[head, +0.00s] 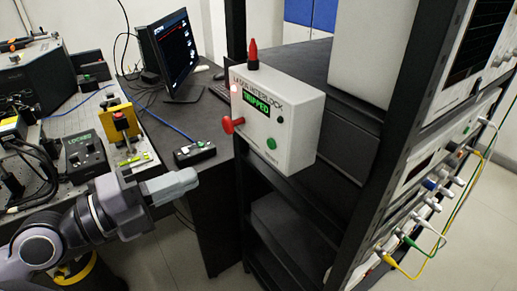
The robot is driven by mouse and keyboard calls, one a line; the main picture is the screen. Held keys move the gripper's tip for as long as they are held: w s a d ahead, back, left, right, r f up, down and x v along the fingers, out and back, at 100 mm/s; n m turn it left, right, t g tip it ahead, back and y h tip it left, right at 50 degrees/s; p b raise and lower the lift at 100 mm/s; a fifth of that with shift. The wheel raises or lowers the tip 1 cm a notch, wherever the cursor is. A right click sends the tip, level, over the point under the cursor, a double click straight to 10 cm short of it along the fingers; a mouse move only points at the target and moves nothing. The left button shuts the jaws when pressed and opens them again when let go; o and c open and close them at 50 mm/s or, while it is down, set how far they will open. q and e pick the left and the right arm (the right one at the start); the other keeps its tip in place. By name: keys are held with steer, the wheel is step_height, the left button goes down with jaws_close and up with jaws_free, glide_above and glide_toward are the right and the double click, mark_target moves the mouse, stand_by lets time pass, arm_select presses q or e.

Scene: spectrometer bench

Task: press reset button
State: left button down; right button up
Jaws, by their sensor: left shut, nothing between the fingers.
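The white laser interlock box (300,124) is mounted at the dark rack's left post. Its green display (256,102) reads TRIPPED. The round green reset button (272,144) is low on its front face, above a label that seems to read RESET. A red knob (232,125) sticks out at the box's left side, and a red beacon (253,54) stands on top. My left gripper (192,179) is shut and empty, left of and below the box, apart from the button and pointing right. My right gripper is not in view.
A small black box (194,153) with a green button lies on the bench edge just above my left gripper. A monitor (168,52) stands behind. The optical bench (125,178) is crowded at left. The rack (350,133) carries instruments and loose cables at right.

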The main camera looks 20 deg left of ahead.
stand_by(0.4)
arm_select(q)
steer(key=b, duration=0.5)
glide_toward(269, 145)
steer(key=p+x, duration=0.3)
steer(key=x, duration=0.2)
steer(key=shift+r, duration=0.2)
steer(key=shift+p+x, duration=0.3)
steer(key=shift+x, duration=0.6)
steer(key=shift+f, duration=0.1)
